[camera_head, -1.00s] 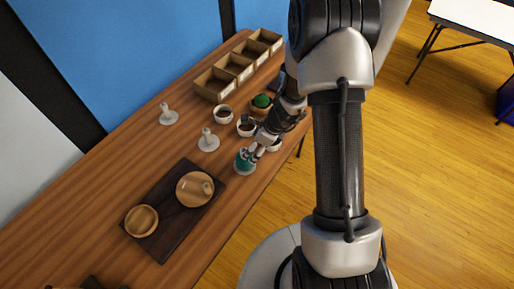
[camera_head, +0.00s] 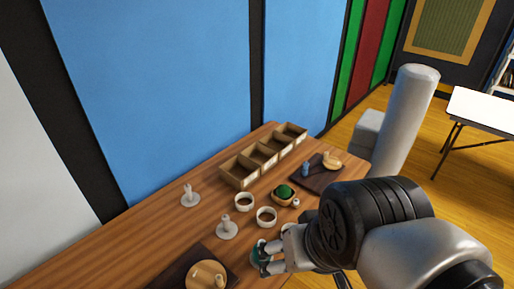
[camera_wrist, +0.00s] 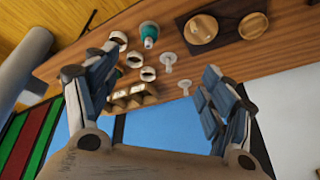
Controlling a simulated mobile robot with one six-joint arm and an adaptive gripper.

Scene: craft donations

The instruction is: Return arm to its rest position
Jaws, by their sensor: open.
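My gripper (camera_head: 276,250) is at the lower middle of the head view, in front of the table's near edge. In the wrist view my gripper (camera_wrist: 160,62) has its two fingers spread wide with nothing between them. A teal object (camera_wrist: 149,33) stands on the wooden table (camera_wrist: 90,62), well beyond the fingers. In the head view the teal object (camera_head: 259,251) is partly covered by my gripper. My arm bends in from the lower right of the head view.
On the table are several white cups (camera_head: 245,202), a bowl with a green ball (camera_head: 284,193), two pale pegged stands (camera_head: 227,229), a divided wooden box (camera_head: 240,174) and dark boards (camera_head: 318,176). A white table (camera_head: 485,108) stands far right. Floor between is clear.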

